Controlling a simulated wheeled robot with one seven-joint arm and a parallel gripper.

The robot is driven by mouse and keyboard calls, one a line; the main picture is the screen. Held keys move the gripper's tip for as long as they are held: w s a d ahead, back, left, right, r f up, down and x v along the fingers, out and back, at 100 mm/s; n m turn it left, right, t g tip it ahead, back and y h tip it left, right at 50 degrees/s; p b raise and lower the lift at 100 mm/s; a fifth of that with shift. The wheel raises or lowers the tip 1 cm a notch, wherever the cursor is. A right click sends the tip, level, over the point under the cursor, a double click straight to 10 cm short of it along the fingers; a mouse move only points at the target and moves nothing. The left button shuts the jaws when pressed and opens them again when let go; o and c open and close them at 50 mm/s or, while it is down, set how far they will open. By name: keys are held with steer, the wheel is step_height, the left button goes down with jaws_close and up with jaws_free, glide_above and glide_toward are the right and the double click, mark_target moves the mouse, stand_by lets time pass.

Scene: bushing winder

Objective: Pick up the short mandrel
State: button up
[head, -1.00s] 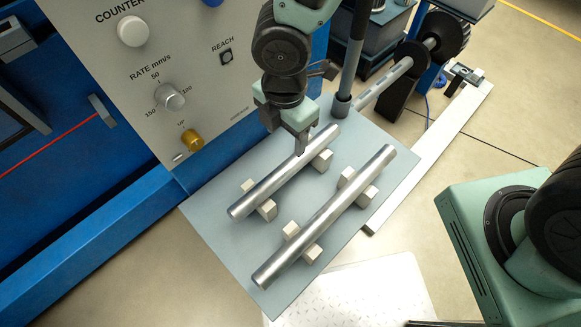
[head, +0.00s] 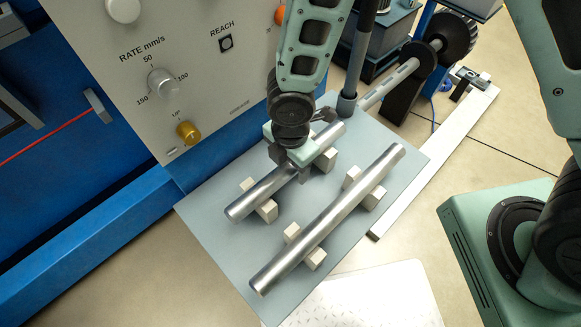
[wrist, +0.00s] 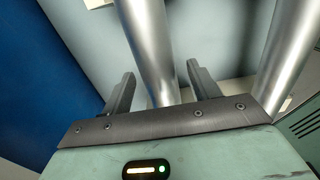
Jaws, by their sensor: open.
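The short mandrel (head: 262,194) is a shiny metal rod lying on pale support blocks on the grey table, on the left of two rods. It also shows in the wrist view (wrist: 152,45), running between the two fingers. My gripper (head: 300,176) is over its middle, with the fingers pointing down on either side of it. In the wrist view my gripper (wrist: 160,88) is open, with a gap visible beside the rod. The head view hides part of the rod behind my gripper.
A longer mandrel (head: 330,218) lies parallel on the right, on its own blocks. The grey table (head: 225,250) has bare room at its left front. A control panel (head: 215,85) with knobs stands behind left. A dark upright post (head: 355,60) stands close behind my gripper.

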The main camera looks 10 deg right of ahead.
jaws_close()
steer(key=shift+r, duration=0.1)
